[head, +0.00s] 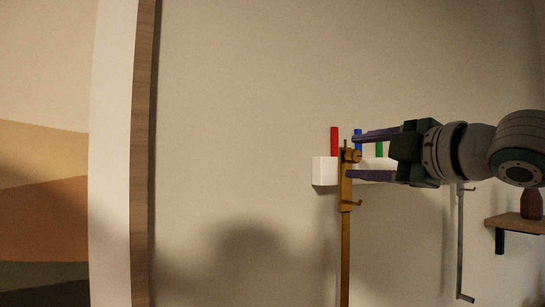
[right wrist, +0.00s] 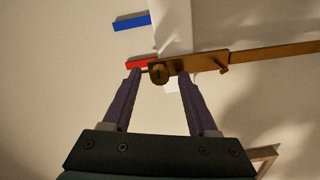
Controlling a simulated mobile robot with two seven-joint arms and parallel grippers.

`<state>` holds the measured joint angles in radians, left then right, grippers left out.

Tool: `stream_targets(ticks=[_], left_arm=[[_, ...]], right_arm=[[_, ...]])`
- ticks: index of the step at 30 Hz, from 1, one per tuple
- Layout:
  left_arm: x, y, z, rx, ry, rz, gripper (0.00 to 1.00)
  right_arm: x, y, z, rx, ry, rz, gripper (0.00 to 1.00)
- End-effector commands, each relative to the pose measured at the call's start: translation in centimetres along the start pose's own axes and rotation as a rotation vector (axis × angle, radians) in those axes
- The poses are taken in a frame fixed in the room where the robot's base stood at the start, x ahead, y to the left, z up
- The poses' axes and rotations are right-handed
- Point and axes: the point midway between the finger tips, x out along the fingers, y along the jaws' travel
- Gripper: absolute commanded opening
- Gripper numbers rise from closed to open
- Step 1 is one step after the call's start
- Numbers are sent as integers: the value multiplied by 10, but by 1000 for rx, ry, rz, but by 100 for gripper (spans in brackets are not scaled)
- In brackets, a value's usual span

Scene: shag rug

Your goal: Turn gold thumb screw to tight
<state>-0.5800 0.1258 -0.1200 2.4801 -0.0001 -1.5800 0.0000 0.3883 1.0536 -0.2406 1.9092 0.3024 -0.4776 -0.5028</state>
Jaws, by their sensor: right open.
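The gold thumb screw (head: 354,156) is a small round knob on the upper part of an upright gold bar (head: 345,240) at the wall. In the right wrist view the screw (right wrist: 158,74) sits on the edge of the gold plate (right wrist: 205,63). My right gripper (head: 352,156) reaches in from the right, open, with one finger above and one below the screw. In the right wrist view its fingertips (right wrist: 160,72) stand either side of the screw; whether they touch it I cannot tell. My left gripper is not in view.
A grey rod (head: 461,245) hangs to the right, near a wooden shelf (head: 517,224) with a brown vase (head: 531,205).

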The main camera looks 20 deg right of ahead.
Motion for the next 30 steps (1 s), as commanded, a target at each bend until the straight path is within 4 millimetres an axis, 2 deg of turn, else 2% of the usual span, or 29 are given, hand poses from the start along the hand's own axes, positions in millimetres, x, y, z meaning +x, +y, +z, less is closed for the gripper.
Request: stream_targets(ticks=[5, 8, 14, 17, 27, 30], left_arm=[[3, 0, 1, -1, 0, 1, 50], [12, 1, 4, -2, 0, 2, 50], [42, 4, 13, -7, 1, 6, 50], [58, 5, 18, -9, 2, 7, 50], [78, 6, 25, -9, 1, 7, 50], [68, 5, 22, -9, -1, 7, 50]], right_arm=[[-3, -1, 1, -1, -1, 1, 59], [-12, -4, 3, -4, -2, 1, 59], [-39, -9, 6, -7, -6, -1, 59], [-50, -11, 2, -9, 2, -4, 59], [-74, -5, 1, 0, 0, -3, 59], [-84, 1, -2, 10, 5, -3, 59]])
